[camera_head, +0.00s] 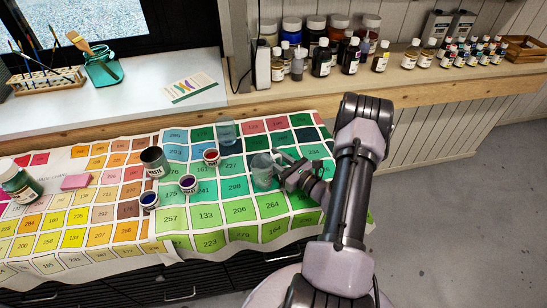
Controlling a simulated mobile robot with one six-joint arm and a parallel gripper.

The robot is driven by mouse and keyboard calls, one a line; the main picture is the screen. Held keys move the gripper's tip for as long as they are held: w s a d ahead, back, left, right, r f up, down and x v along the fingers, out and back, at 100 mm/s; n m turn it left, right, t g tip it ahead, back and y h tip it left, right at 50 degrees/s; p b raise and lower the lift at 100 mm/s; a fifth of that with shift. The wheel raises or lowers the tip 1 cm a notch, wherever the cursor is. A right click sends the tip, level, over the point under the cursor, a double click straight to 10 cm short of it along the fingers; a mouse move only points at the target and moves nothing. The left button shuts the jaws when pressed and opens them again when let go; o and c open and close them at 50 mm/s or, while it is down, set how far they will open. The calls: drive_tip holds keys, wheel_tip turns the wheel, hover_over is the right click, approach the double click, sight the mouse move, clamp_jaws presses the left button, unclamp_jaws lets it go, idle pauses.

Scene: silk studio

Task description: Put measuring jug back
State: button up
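A clear, see-through vessel (262,172), which looks like the measuring jug, stands upright on the color-chart cloth (171,268). My gripper (277,163) reaches in from the right, with its fingers at the vessel's right side. The small size and overlap hide whether the fingers close on it or are just beside it. A second clear, bluish vessel (227,133) stands farther back on the cloth, apart from my gripper.
A dark-sided jar (154,162) and small open paint pots (189,184) stand left of the vessel. A red pot (211,157) is close behind. A wooden shelf (420,82) holds many bottles.

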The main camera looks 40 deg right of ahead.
drive_tip(key=shift+r+p, duration=0.3)
drive_tip(key=s+p, duration=0.1)
drive_tip(key=s, duration=0.6)
drive_tip(key=s+p, duration=0.1)
drive_tip(key=s, duration=0.3)
drive_tip(key=shift+s+d+p, duration=0.15)
drive_tip(key=shift+d+p, duration=0.15)
drive_tip(key=shift+d, duration=0.05)
drive_tip(key=shift+s+f, duration=0.1)
drive_tip(key=shift+s, duration=0.25)
